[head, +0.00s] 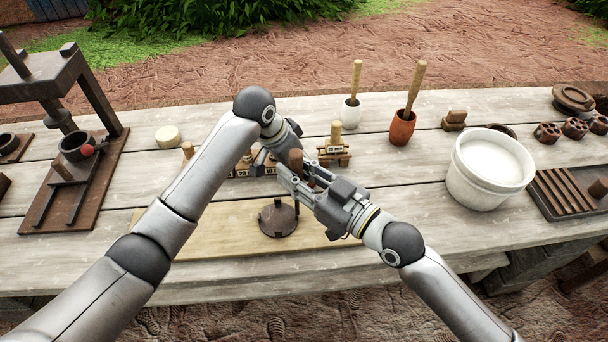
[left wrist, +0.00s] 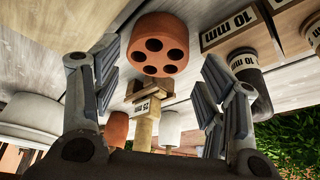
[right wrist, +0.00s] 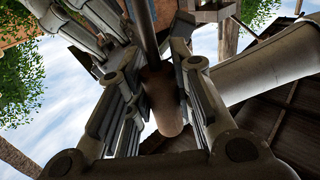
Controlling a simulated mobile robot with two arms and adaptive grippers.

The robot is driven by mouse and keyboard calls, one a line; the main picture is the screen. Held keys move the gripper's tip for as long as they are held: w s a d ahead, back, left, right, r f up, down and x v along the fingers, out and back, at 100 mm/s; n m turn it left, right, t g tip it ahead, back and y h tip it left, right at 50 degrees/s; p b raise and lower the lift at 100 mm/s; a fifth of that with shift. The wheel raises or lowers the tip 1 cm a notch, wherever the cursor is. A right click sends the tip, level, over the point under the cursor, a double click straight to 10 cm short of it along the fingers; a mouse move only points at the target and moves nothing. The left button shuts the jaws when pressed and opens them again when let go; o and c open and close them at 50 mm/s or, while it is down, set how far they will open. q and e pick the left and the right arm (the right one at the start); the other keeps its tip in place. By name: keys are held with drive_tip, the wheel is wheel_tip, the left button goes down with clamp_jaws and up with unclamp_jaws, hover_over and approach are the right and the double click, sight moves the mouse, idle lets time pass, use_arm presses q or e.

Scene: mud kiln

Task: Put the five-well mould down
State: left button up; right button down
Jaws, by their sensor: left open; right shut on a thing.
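The five-well mould (left wrist: 160,43), a reddish-brown disc with five round holes, shows in the left wrist view. My left gripper (left wrist: 158,62) is open, its fingers apart on either side of the disc, with no finger visibly pressing on it. I cannot tell if the disc rests fully on the table. In the head view the mould is not clearly seen, as my arms cover that spot. My right gripper (head: 290,178) is shut on a wooden-handled tool (head: 296,160); its brown handle and dark rod show in the right wrist view (right wrist: 166,105).
A dark notched disc (head: 278,217) lies on a pale board (head: 190,240). Labelled stands (head: 333,150) stand behind my grippers. A press (head: 60,160) is at the left. Mortars (head: 402,127) and a white bucket (head: 490,168) stand to the right. Bare table lies right of the board.

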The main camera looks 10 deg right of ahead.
use_arm(q)
drive_tip(key=x, duration=0.4)
drive_tip(key=shift+w+d+f, duration=0.1)
drive_tip(key=shift+d+f, duration=0.15)
drive_tip(key=shift+f, duration=0.1)
drive_tip(key=c, duration=0.9)
wheel_tip(320, 180, up, 11)
drive_tip(key=shift+f, duration=5.35)
